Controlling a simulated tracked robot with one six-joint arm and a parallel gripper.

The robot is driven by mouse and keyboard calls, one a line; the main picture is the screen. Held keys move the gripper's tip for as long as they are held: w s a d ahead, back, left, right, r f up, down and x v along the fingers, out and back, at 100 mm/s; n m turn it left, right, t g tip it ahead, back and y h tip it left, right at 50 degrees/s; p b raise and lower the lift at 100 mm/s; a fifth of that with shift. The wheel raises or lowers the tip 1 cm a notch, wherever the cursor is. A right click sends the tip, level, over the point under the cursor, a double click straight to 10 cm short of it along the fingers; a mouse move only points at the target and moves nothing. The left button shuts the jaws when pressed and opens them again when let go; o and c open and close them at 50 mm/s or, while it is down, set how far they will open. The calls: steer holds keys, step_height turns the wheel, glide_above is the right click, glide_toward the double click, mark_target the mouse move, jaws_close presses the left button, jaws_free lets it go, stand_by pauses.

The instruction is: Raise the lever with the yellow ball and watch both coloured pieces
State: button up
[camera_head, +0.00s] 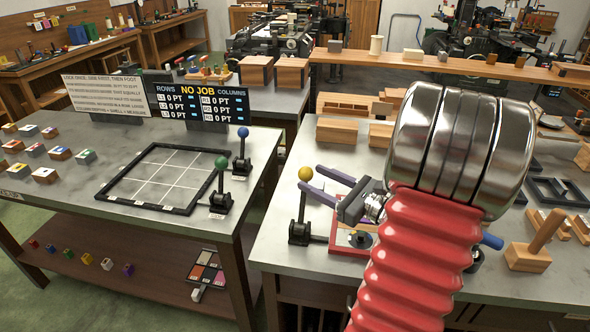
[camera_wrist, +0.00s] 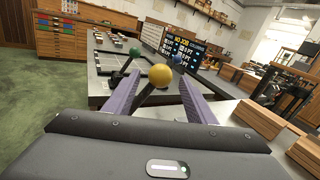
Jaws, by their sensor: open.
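The yellow ball (camera_head: 305,173) tops a black upright lever (camera_head: 299,225) on a small black base at the left edge of the right bench. My gripper (camera_head: 310,177) is open beside the ball. In the wrist view the ball (camera_wrist: 161,75) appears between the spread purple fingertips (camera_wrist: 159,80), with gaps on both sides. Whether the ball lies at their depth is hard to tell. A red-edged device (camera_head: 340,240) sits right of the lever, partly hidden by my gripper and arm. I cannot tell which pieces are the two coloured ones.
A green-balled lever (camera_head: 221,162) and a blue-balled lever (camera_head: 241,132) stand on the left bench beside a black grid frame (camera_head: 103,195). A gap separates the benches. Wooden blocks and a wooden-handled tool (camera_head: 528,256) occupy the right bench. The display reads "NO JOB" (camera_head: 197,91).

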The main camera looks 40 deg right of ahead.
steer(key=w+a, duration=0.1)
steer(key=w, duration=0.6)
steer(key=shift+w+a, duration=0.15)
steer(key=shift+w, duration=0.2)
jaws_close()
stand_by(0.4)
